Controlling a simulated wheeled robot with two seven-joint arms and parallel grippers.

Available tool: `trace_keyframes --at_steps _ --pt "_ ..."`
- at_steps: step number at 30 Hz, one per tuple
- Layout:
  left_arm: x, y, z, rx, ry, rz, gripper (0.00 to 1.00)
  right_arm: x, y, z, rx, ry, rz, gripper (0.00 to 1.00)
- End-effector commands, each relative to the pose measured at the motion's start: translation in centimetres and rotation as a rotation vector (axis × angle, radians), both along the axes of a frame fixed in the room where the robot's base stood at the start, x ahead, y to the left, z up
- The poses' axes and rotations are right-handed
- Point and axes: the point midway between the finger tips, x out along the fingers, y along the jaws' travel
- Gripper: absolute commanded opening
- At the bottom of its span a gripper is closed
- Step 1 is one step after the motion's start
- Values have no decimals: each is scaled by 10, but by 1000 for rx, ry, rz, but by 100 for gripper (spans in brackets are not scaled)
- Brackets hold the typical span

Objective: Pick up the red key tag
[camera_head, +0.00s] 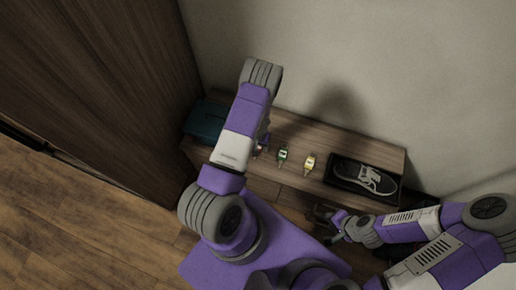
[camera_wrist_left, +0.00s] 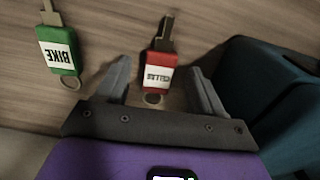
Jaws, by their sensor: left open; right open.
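The red key tag (camera_wrist_left: 158,76) has a white label and a dark key at its far end, and lies on the wooden bench top (camera_wrist_left: 205,30). In the left wrist view my left gripper (camera_wrist_left: 158,68) is open, with one finger on each side of the tag and a gap to both. In the head view my left arm largely hides that gripper and the tag. My right gripper (camera_head: 328,216) is open and empty in front of the bench, below the shoe box.
A green tag (camera_head: 283,155) marked BIKE and a yellow tag (camera_head: 309,162) lie to the right on the bench. A box (camera_head: 335,184) holding a grey shoe (camera_head: 370,179) stands farther right. A teal bag (camera_head: 205,122) is at the bench's left end, close to the left gripper.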

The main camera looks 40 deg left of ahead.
Motion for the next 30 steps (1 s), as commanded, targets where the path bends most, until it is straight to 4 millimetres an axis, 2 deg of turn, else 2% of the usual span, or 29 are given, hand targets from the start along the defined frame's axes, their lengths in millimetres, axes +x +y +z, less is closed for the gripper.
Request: trace_keyframes --at_steps 3,9,11,21,30 --pt "0 0 -8 0 -1 0 68 0 0 -3 0 0 0 43" --pt "0 0 -7 0 -1 0 68 0 0 -2 0 0 0 43" --pt "0 0 -7 0 -1 0 60 0 0 -2 0 0 0 43" --pt "0 0 -7 0 -1 0 8 0 0 -2 0 0 0 43" --pt "1 0 -1 1 -2 -1 8 0 0 1 0 0 0 43"
